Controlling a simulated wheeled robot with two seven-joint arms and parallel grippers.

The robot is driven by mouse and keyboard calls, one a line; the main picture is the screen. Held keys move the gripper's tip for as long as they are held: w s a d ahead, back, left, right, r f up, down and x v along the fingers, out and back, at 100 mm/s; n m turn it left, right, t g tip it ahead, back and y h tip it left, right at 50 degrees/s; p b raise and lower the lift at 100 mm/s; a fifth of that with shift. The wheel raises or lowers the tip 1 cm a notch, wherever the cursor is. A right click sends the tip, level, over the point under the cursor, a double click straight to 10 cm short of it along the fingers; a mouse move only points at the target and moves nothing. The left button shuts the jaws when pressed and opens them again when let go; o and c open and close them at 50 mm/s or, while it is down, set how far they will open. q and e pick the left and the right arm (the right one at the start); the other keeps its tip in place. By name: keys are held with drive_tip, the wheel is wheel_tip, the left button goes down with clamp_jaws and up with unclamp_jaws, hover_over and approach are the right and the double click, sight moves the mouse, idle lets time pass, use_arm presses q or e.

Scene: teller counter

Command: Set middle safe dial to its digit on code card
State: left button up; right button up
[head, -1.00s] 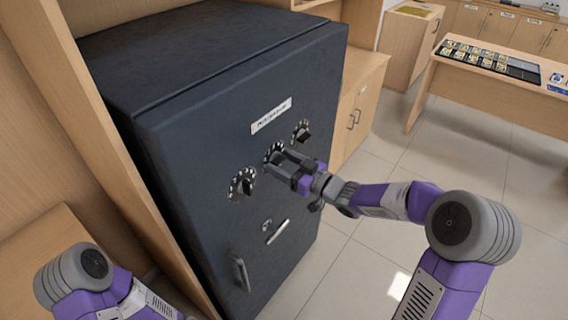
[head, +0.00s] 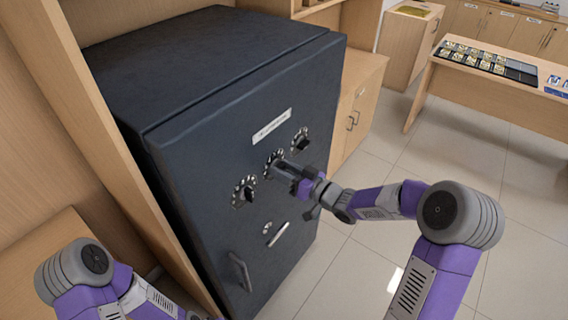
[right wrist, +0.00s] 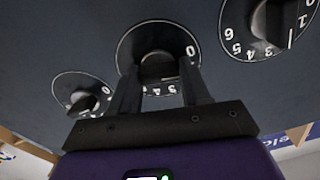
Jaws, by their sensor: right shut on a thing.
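The dark safe (head: 215,130) has three dials in a slanting row on its door. The middle dial (head: 270,158) has my right gripper (head: 283,168) at it, shut on its knob. In the right wrist view, the two fingers (right wrist: 158,82) straddle the middle dial's black knob (right wrist: 157,64). Its ring is partly covered; a 0 shows beside one finger, and 3 and 4 show between the fingers. The left dial (head: 244,191) and right dial (head: 301,140) are free. My left arm shows at lower left, its gripper out of frame. I see no readable code card.
Below the dials are a keyhole plate (head: 268,228), a slanted bar (head: 279,234) and a door handle (head: 240,271). A white label (head: 271,126) sits above the dials. Wooden panels flank the safe. A desk (head: 480,95) stands at right, with open tiled floor before it.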

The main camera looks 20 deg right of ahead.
drive_tip(key=shift+m+p, duration=1.2)
drive_tip(key=shift+m, duration=0.1)
drive_tip(key=o, duration=1.1)
drive_tip(key=shift+c, duration=0.2)
drive_tip(key=shift+s, duration=0.1)
drive_tip(key=p+v, duration=0.1)
drive_tip(key=v, duration=0.6)
drive_tip(key=shift+s+d, duration=0.2)
